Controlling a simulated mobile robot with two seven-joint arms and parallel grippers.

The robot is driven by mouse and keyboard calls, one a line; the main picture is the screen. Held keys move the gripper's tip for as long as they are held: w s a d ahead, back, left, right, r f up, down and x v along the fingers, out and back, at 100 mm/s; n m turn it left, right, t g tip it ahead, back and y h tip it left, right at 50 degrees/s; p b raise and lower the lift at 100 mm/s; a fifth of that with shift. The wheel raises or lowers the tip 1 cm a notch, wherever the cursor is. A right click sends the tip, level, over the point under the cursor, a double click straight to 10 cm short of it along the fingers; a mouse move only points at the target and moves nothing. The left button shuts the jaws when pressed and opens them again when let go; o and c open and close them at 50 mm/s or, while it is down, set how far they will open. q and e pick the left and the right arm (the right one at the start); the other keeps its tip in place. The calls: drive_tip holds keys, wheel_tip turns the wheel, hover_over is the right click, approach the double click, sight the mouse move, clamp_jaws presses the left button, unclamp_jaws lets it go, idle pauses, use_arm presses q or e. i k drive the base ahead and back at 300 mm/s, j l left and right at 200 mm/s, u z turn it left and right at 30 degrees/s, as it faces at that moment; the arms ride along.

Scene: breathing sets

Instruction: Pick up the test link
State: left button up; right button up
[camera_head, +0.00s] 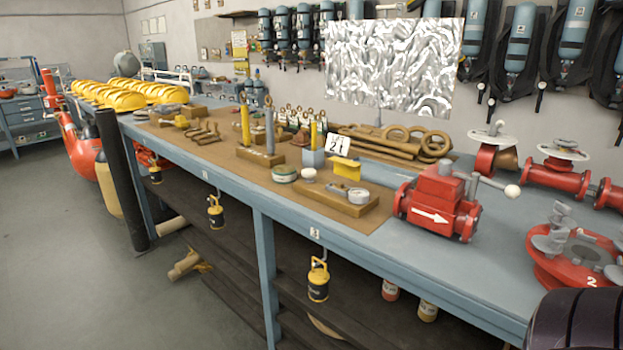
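I cannot tell for certain which thing is the test link. A small grey metal piece with a round end (357,195) lies on a wooden block (330,202) on the workbench, beside an upright yellow piece (345,168). Brown ring-ended links (400,140) lie farther back on the bench, near the wall. Smaller brown pieces (203,132) lie toward the left. No gripper fingers show in the head view, so neither gripper's contact with anything can be seen.
The blue workbench (480,255) carries a red valve (438,205) with a white arrow and a red flanged part (575,255) at right. Yellow-black canisters (318,280) hang at its front edge. A dark post (122,180) stands at left. Grey floor (60,260) is clear at left.

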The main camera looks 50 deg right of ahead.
sight(340, 186)
drive_tip(key=i+z, duration=0.25)
drive_tip(key=i, duration=0.35)
drive_tip(key=i+j+z, duration=0.2)
drive_tip(key=i, duration=0.4)
